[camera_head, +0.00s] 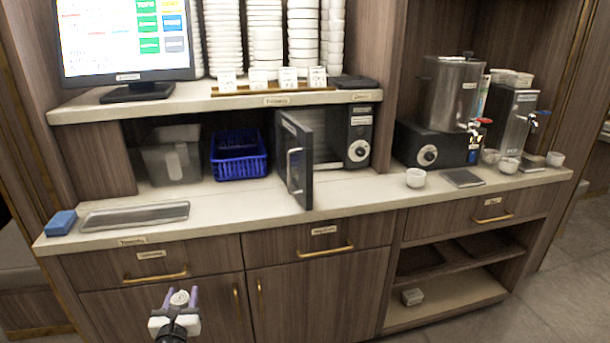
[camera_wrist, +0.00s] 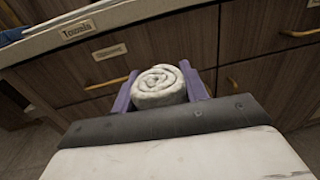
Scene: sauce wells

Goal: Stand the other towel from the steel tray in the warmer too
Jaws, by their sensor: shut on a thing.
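My gripper (camera_head: 180,299) is shut on a rolled white towel (camera_head: 179,298), in front of the drawers and below the counter edge. In the wrist view the towel (camera_wrist: 158,86) shows its spiral end between the two purple fingers. The steel tray (camera_head: 136,216) lies on the counter at the left, and no towel shows on it. The warmer (camera_head: 352,135) is the dark box under the shelf, with its door (camera_head: 297,160) swung open toward me. The door hides much of its inside, so I cannot tell what stands in there.
A blue sponge-like block (camera_head: 60,223) lies left of the tray. A blue basket (camera_head: 238,155) and a grey bin (camera_head: 172,153) stand behind. A white cup (camera_head: 415,177) is right of the warmer. The open door juts over the counter.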

